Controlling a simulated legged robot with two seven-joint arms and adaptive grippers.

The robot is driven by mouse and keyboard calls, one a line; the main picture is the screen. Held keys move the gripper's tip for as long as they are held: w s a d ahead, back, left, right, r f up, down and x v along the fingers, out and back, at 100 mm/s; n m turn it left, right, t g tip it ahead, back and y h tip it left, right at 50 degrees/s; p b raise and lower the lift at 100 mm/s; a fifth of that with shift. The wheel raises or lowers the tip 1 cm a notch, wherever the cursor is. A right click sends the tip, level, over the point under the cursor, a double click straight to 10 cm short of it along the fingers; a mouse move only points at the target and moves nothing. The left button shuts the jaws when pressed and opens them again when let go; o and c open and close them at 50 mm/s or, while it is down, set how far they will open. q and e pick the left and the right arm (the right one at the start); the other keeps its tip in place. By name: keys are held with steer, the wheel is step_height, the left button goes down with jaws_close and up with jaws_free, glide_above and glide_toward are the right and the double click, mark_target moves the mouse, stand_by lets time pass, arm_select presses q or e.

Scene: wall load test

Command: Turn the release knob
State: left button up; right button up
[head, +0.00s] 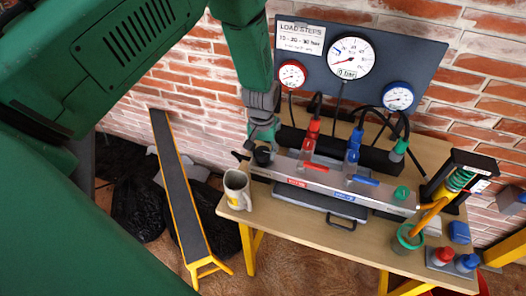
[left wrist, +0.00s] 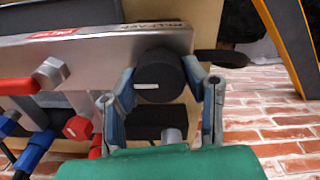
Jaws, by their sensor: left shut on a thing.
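The black round release knob (left wrist: 162,72) sits at the end of a silver metal manifold bar (left wrist: 95,42). A short white mark shows on the knob's face, lying nearly level in the left wrist view. My left gripper (left wrist: 160,84) has a finger on each side of the knob and is shut on it. In the head view the knob (head: 262,156) is at the bar's left end, with my left gripper (head: 261,138) coming down on it from above and partly hiding it. My right gripper is not in view.
The bar has a red lever (head: 316,167) and a blue lever (head: 365,180). A gauge panel (head: 420,58) with three dials stands behind. A mug (head: 237,188) is close left of the knob on the wooden table (head: 300,228).

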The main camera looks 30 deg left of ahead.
mark_target(263, 149)
arm_select(q)
steer(key=o, duration=0.9)
steer(key=shift+w+r, duration=0.2)
steer(key=shift+w, duration=0.15)
steer(key=shift+o, duration=1.3)
steer(key=shift+s+f, duration=0.1)
steer(key=shift+f, duration=0.05)
steer(key=shift+r, duration=0.2)
step_height(263, 149, up, 12)
steer(key=shift+f, duration=0.25)
steer(key=shift+a, duration=0.1)
